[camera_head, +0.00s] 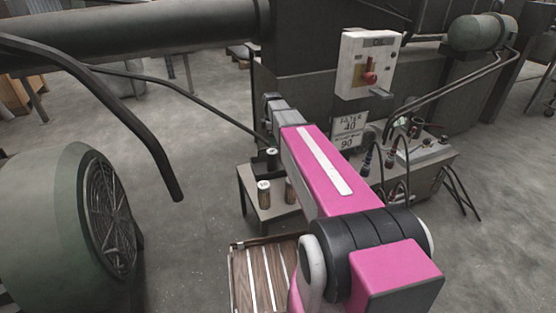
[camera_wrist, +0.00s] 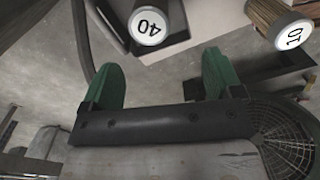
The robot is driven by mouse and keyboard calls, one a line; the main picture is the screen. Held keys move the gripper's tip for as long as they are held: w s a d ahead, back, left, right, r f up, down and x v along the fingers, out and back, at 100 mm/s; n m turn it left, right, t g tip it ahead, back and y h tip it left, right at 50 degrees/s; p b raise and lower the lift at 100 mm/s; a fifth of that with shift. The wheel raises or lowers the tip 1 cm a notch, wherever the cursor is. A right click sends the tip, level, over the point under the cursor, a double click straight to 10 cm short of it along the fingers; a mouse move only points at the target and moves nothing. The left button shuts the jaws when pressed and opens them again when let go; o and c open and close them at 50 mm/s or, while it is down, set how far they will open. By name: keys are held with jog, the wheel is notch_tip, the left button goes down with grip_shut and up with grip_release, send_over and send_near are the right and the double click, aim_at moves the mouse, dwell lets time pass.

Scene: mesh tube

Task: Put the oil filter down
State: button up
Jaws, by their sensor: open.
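My gripper (camera_wrist: 162,68) shows in the wrist view with its two green fingers wide apart and nothing between them. A grey-black canister with a white end marked 40 (camera_wrist: 149,26) is beyond the fingertips, apart from them. A brown pleated filter with a white end marked 10 (camera_wrist: 292,33) is farther right. In the head view, a small grey stand (camera_head: 270,207) holds a filter with a white top (camera_head: 263,194), a brown filter (camera_head: 290,190) and a dark one (camera_head: 271,158). Which one is the task's filter I cannot tell. My arm hides part of the stand.
A slatted wooden crate (camera_head: 262,278) is in front of the stand. A green fan housing (camera_head: 50,225) is at left. A control box (camera_head: 367,65), a sign reading 40 and 90 (camera_head: 348,132), and a hose unit (camera_head: 425,165) are at right. Floor is open at left.

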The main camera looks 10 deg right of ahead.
jog(key=s+f+m, duration=0.3)
jog(key=s+m, duration=0.5)
jog(key=s, duration=0.4)
jog(key=s+f+m, duration=0.3)
jog(key=s+m, duration=0.5)
jog(key=s, duration=0.5)
jog(key=shift+m, duration=0.3)
jog(key=shift+s+f, duration=0.1)
jog(key=shift+s+d, duration=0.1)
